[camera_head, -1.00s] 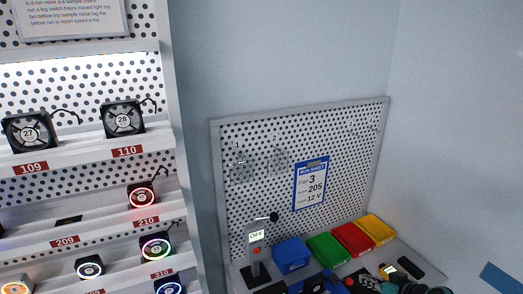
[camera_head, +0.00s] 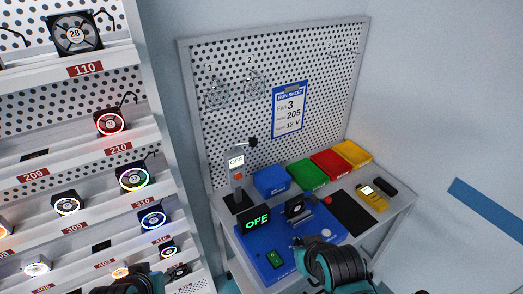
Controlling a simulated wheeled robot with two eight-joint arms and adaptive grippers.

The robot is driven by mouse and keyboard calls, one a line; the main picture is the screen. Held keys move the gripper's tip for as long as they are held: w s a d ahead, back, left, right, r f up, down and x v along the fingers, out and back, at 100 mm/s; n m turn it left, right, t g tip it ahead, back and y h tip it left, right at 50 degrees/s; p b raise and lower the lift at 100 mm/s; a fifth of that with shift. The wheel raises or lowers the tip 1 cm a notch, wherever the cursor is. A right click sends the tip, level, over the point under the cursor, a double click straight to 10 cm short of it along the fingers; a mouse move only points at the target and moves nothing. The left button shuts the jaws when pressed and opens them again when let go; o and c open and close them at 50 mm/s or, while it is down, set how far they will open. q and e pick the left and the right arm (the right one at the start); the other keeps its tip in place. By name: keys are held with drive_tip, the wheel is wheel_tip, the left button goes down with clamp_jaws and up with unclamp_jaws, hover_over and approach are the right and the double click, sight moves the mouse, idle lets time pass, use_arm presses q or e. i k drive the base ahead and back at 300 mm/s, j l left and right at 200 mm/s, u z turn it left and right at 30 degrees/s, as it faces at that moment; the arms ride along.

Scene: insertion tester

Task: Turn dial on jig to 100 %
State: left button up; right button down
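The blue jig (camera_head: 292,242) lies on the bench at the lower middle. It carries a black display (camera_head: 255,220) with green letters reading OFF, a black fan (camera_head: 295,208) and a green switch (camera_head: 270,246). A small pale round knob (camera_head: 326,232) sits at its right side, perhaps the dial; its setting is too small to read. My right gripper (camera_head: 312,262) is in front of the jig's near right part and hides some of it. My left gripper (camera_head: 130,284) is at the bottom edge, in front of the shelf and away from the jig. Neither gripper's fingers show clearly.
A stand with a small OFF screen (camera_head: 237,163) is behind the jig. Blue (camera_head: 270,180), green (camera_head: 307,175), red (camera_head: 330,163) and yellow (camera_head: 352,154) bins line the back. A black mat (camera_head: 350,212) and yellow meter (camera_head: 372,198) lie right. A fan shelf (camera_head: 90,160) stands left.

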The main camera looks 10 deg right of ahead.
sight(299, 242)
drive_tip(key=k+l, duration=0.1)
drive_tip(key=l, duration=0.3)
drive_tip(key=k+l, duration=0.1)
drive_tip(key=l, duration=0.3)
drive_tip(key=k+l, duration=0.1)
drive_tip(key=l, duration=0.3)
